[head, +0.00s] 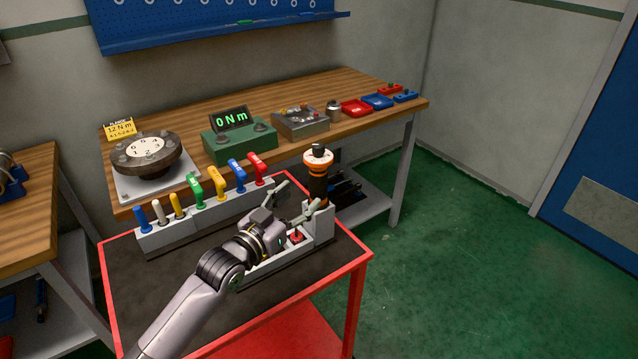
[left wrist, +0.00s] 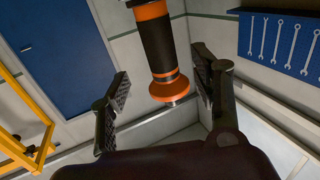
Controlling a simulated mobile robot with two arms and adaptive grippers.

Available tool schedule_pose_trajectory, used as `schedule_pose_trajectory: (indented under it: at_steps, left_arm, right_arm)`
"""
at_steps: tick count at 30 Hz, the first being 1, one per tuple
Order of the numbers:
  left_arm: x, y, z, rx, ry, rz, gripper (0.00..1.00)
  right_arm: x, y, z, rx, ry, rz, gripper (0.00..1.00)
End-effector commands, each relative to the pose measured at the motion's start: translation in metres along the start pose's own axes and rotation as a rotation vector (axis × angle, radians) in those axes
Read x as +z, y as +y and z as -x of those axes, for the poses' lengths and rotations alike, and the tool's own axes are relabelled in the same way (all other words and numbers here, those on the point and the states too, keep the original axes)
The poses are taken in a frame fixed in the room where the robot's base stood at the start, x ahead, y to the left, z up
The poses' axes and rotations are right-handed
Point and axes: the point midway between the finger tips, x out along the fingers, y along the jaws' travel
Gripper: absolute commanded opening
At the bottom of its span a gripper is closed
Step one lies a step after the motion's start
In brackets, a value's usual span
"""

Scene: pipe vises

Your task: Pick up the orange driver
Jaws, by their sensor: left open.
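The orange driver (head: 318,180), with a black grip and orange bands, stands upright in the grey holder (head: 320,226) at the right end of the red cart. My left gripper (head: 299,199) is open just to the left of the driver, its fingers pointing toward it. In the left wrist view the driver (left wrist: 158,45) shows between the two spread fingers of the left gripper (left wrist: 160,80), closer to the right finger. I see no finger clearly touching it. My right gripper is not in view.
A rack (head: 190,225) of coloured-handled tools stands on the cart (head: 225,325) behind my left arm. The workbench (head: 375,84) behind carries a round dial (head: 147,150), a green torque display (head: 238,140) and small red and blue trays. Green floor is clear at right.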

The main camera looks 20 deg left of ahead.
Motion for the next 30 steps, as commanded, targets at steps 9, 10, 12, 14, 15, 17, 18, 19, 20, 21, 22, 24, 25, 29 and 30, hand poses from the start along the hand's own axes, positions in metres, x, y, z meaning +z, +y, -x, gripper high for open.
schedule_pose_trajectory:
  at_steps: [9,10,12,14,15,17,18,19,20,21,22,24,25,29,30]
  left_arm:
    - [0.000,0.000,-0.036,0.000,-0.001,0.000,0.58]
    - [0.000,0.000,-0.038,0.000,-0.001,0.000,0.58]
    - [-0.001,0.000,-0.043,0.000,0.000,0.000,0.58]
    - [-0.001,0.000,-0.051,0.000,0.000,0.001,0.58]
    - [-0.001,0.000,-0.057,0.000,-0.001,0.001,0.58]
    - [-0.001,-0.001,-0.065,0.000,0.000,0.000,0.58]
    - [0.000,-0.001,-0.070,0.000,-0.001,-0.001,0.58]
    - [0.000,0.000,-0.074,0.000,0.000,-0.001,0.58]
    - [0.001,-0.001,-0.078,0.000,-0.001,0.000,0.58]
    - [0.001,-0.001,-0.081,0.000,-0.001,0.000,0.58]
    - [0.001,-0.001,-0.084,0.000,-0.001,0.000,0.58]
    - [0.002,0.000,-0.087,0.000,0.000,0.001,0.58]
    - [0.002,0.000,-0.088,0.000,-0.001,0.001,0.58]
    - [0.003,0.000,-0.088,0.000,-0.001,0.000,0.58]
    - [0.003,0.000,-0.088,0.000,-0.001,0.000,0.58]
  right_arm:
    - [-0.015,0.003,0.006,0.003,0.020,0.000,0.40]
    - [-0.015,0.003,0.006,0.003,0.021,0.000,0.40]
    - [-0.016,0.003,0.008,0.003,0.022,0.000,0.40]
    - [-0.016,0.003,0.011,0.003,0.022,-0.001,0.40]
    - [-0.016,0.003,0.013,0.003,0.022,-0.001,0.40]
    - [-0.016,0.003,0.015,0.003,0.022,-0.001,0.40]
    - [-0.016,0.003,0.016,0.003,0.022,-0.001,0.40]
    - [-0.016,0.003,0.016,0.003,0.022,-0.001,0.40]
    - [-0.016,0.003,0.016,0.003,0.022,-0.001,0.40]
    - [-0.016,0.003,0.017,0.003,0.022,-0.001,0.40]
    - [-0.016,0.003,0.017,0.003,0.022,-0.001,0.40]
    - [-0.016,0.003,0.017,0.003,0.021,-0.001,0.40]
    - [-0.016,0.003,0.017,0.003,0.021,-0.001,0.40]
    - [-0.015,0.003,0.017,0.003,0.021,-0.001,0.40]
    - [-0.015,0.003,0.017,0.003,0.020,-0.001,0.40]
